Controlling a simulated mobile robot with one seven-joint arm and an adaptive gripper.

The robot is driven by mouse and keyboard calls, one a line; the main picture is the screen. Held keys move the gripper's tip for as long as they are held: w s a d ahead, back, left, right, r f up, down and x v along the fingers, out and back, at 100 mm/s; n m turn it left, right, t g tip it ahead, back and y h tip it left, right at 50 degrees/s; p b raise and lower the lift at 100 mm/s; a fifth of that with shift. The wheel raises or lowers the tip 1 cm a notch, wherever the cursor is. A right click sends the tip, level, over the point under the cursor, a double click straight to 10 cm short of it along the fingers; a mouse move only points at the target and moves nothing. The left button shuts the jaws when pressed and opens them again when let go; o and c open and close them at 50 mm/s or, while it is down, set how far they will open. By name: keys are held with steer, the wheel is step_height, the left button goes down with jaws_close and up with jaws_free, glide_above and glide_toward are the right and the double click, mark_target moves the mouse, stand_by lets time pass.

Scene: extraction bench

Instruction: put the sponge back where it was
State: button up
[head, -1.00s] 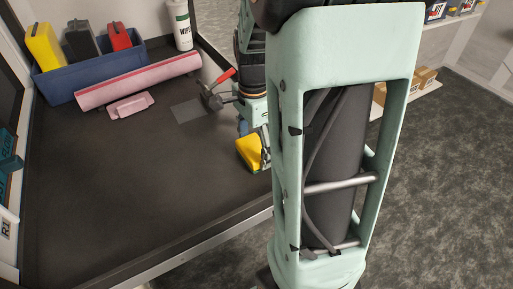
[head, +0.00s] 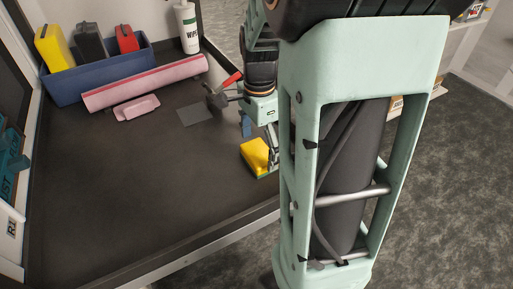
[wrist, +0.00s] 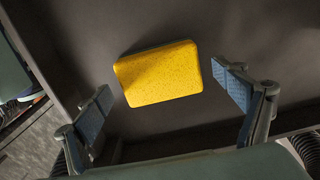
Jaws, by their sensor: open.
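A yellow sponge with a green underside (head: 257,156) rests on the dark bench top near its front right edge. In the wrist view the yellow sponge (wrist: 158,73) lies ahead of my gripper, between the lines of the two blue-padded fingers. My gripper (wrist: 165,101) is open, with a gap on each side of the sponge. In the head view my gripper (head: 259,138) is close beside the sponge and partly hidden by my arm. A flat grey patch (head: 195,116) lies on the bench, left of my gripper.
A blue caddy (head: 98,81) with yellow, dark and red items stands at the back left. A pink roll (head: 145,84) and a pink handled block (head: 137,108) lie before it. A wipes bottle (head: 187,30) and a red-handled tool (head: 217,99) are nearby. The bench's front left is clear.

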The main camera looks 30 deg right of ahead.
mark_target(259, 151)
step_height(259, 151, up, 11)
steer(key=shift+f, duration=0.2)
stand_by(0.3)
